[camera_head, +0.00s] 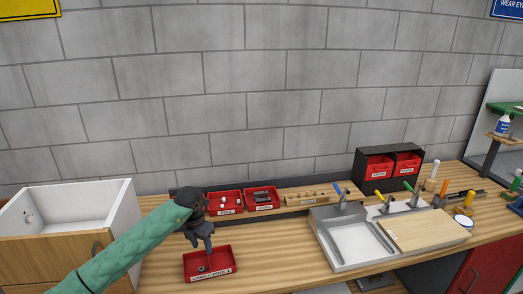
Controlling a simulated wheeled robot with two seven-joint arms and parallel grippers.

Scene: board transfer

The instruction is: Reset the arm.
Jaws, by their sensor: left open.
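My left arm in its green sleeve comes in from the lower left. Its dark gripper (208,248) is open and points down above the front red bin (228,271). I see nothing held in it. A small dark ring-like piece (201,268) lies in that bin, below the fingers. Whether the fingertips touch anything in the bin I cannot tell. A light wooden board (428,230) lies on the right part of a metal fixture (340,265) on the bench, well to the right of my gripper. My right gripper is not in view.
Two red trays (225,211) with small parts stand behind my gripper. A wooden block with holes (310,196) and a black rack (363,160) with red bins stand further right. A white open drawer box (80,205) is at left. Bare bench (275,250) lies between bin and fixture.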

